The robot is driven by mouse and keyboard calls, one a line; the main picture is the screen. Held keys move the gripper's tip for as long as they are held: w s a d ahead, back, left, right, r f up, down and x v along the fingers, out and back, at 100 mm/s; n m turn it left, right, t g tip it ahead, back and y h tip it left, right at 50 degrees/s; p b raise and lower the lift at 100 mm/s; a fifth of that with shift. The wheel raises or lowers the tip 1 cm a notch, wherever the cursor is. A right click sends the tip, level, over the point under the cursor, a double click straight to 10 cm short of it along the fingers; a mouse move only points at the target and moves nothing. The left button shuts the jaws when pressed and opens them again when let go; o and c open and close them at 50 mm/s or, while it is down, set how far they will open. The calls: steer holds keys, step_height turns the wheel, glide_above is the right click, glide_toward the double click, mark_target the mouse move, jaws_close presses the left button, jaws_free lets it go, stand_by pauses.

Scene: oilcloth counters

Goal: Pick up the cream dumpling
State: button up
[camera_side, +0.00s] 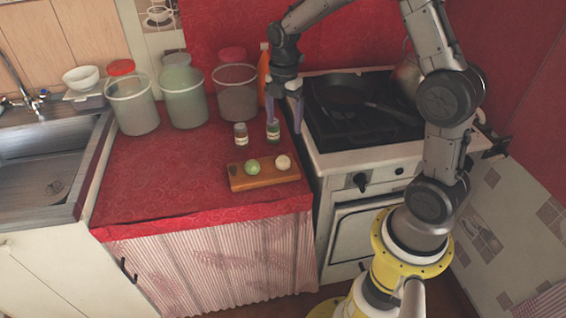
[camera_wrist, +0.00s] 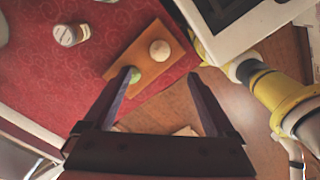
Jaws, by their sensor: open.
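The cream dumpling (camera_side: 283,162) sits at the right end of a small wooden board (camera_side: 262,182) on the red counter. A green dumpling (camera_side: 252,166) sits to its left on the same board. In the wrist view the cream dumpling (camera_wrist: 160,50) is fully seen on the board (camera_wrist: 128,52), and the green dumpling (camera_wrist: 135,75) is partly hidden by a finger. My gripper (camera_side: 285,122) is open and empty, above the counter behind the board, at its right side. In the wrist view its two purple fingers (camera_wrist: 164,74) are spread apart.
Two small jars, one at left (camera_side: 241,135) and one at right (camera_side: 273,131), stand behind the board near my gripper. Large lidded containers (camera_side: 184,95) line the back. A stove (camera_side: 362,130) with a dark pan (camera_side: 345,92) adjoins on the right. The counter left of the board is clear.

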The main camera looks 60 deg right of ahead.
glide_above(283, 158)
steer(key=f, duration=0.7)
steer(key=shift+d+f, duration=0.2)
steer(key=shift+f, duration=0.15)
steer(key=shift+a+f, duration=0.15)
steer(key=shift+f, duration=1.25)
steer(key=shift+a+f, duration=0.1)
steer(key=shift+f, duration=1.25)
steer(key=c, duration=0.8)
